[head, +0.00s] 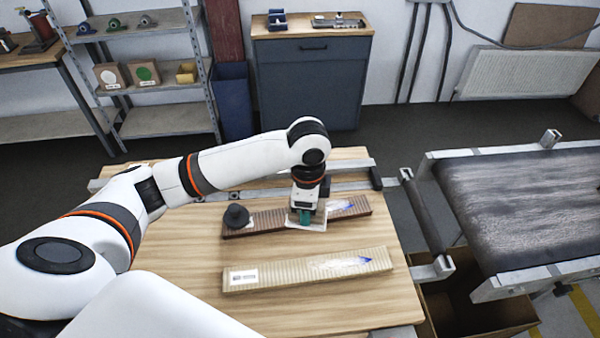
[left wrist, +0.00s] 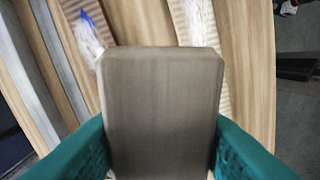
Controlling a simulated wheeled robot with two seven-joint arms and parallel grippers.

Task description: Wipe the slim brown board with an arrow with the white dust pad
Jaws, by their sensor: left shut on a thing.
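The slim brown board (head: 267,220) lies across the wooden table, the farther of two boards, with a blue arrow mark and whitish film near its right end. The arrow end also shows in the left wrist view (left wrist: 75,50). My left gripper (head: 305,214), with teal fingers, is shut on the white dust pad (head: 318,224) over the middle of this board. In the left wrist view the pad's grey-brown block (left wrist: 162,115) fills the space between the fingers. Whether the pad touches the board I cannot tell. My right gripper is not in view.
A paler board (head: 290,277) with a label and a blue arrow lies nearer. A black knob-like thing (head: 236,216) stands at the brown board's left end. Metal rails (head: 270,185) run behind. A conveyor (head: 525,205) and an open box (head: 470,305) are to the right.

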